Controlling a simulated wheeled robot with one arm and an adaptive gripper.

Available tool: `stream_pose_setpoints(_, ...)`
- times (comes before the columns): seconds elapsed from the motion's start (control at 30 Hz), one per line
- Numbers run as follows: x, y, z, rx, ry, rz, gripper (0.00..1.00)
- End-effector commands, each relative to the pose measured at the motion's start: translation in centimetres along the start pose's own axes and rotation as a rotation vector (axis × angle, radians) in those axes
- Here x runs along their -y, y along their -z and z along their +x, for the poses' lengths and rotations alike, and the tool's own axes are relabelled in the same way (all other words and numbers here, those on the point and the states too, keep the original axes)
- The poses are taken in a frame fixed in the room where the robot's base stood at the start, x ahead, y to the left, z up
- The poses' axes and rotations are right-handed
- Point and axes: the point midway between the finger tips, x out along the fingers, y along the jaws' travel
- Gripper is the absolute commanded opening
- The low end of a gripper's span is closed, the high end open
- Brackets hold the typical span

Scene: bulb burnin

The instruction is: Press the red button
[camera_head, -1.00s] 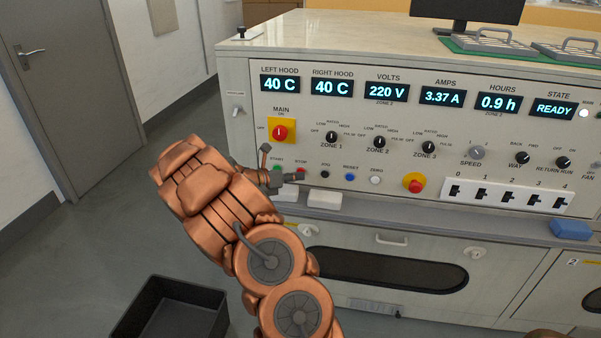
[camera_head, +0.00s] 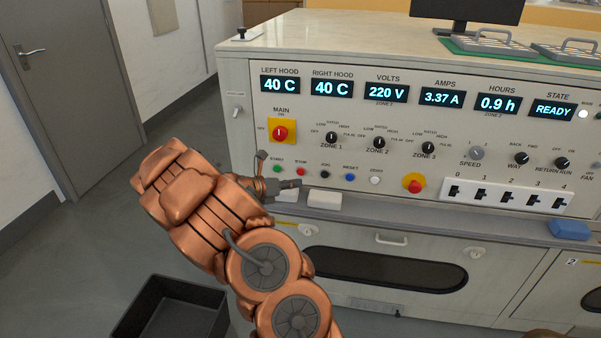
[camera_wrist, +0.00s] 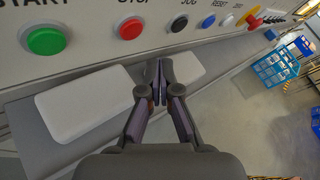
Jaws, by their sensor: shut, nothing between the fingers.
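The red STOP button (camera_head: 301,172) sits in the row of small round buttons on the cream panel, between the green START button (camera_head: 277,169) and the black JOG button (camera_head: 325,174). The red button also shows in the wrist view (camera_wrist: 130,28), clear of my fingers. My gripper (camera_head: 298,184) is shut and empty, just below the red button in the head view. In the wrist view my closed fingertips (camera_wrist: 160,68) are below and right of it, apart from it in the picture. The exact gap to the panel is hard to tell.
A larger red mushroom button (camera_head: 414,182) on yellow stands further right. A red MAIN switch (camera_head: 281,132) is above. Two white blocks lie on the ledge, one (camera_head: 324,199) just below my gripper. A black bin (camera_head: 172,315) stands on the floor.

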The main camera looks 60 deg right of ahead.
Motion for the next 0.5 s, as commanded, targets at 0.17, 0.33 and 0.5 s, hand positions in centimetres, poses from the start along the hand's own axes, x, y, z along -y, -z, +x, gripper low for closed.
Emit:
stream_pose_setpoints(0.17,0.7,0.6,-1.1,0.002,-0.002,0.000,0.00)
stream_pose_setpoints(0.33,1.4,1.2,-1.8,0.001,0.001,-0.001,0.00)
stream_pose_setpoints(0.5,1.4,1.3,-1.8,0.000,0.002,0.000,0.00)
